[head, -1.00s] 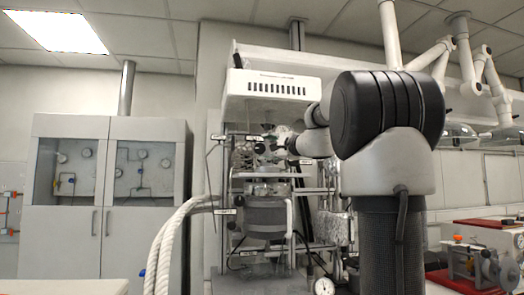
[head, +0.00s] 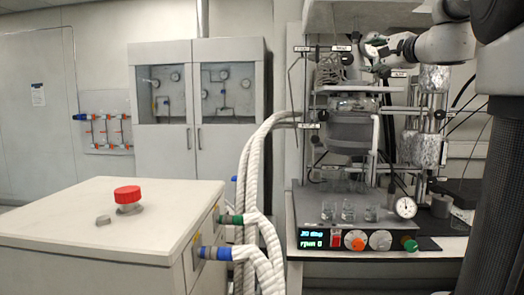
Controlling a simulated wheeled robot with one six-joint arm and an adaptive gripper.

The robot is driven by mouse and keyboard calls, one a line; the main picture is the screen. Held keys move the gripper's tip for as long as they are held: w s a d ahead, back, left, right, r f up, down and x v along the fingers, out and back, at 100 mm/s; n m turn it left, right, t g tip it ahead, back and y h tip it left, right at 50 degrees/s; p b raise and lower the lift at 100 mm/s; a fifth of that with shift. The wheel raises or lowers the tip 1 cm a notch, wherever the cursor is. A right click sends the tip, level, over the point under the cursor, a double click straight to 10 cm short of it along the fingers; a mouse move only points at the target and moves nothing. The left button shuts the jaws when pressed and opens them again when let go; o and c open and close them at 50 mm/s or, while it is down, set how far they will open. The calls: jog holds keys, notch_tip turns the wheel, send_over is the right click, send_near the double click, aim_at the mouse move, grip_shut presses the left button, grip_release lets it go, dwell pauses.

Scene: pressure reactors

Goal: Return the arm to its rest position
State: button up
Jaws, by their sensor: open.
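My arm (head: 440,44) reaches in from the upper right of the head view, its end pointing left toward the top of the reactor. My gripper (head: 374,42) is small and dark in front of the reactor's upper fittings. It is open, and I see nothing held in it. I cannot tell whether it touches the fittings. The reactor vessel (head: 350,131) stands below it in a metal frame, with a glass part above the grey jacket.
A control panel (head: 368,240) with knobs and a round gauge (head: 405,207) sit at the reactor's base. Thick white hoses (head: 250,165) run to a white cabinet (head: 90,225) bearing a red-capped part (head: 128,196). Grey glass-fronted cupboards (head: 200,105) stand behind. My dark column fills the right edge.

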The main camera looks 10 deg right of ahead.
jog(key=s+a+f+n+g, duration=0.1)
jog(key=s+f+n+g, duration=0.3)
jog(key=f, duration=0.8)
jog(key=s+a+f+n+g, duration=0.1)
jog(key=s+f+n+g, duration=0.4)
jog(key=f, duration=0.7)
jog(key=s+a+f+n+g, duration=0.1)
jog(key=s+a+f+n, duration=0.2)
jog(key=s+f, duration=0.2)
jog(key=s+a+f+n+g+h, duration=0.1)
jog(key=s+a+f+n+g, duration=0.1)
jog(key=s+f, duration=0.3)
jog(key=s+a+f+n+g+h, duration=0.1)
jog(key=s+a+f+n, duration=0.3)
jog(key=s, duration=0.6)
jog(key=shift+a+f+g, duration=0.3)
jog(key=shift+f+g, duration=0.4)
jog(key=shift+f, duration=0.05)
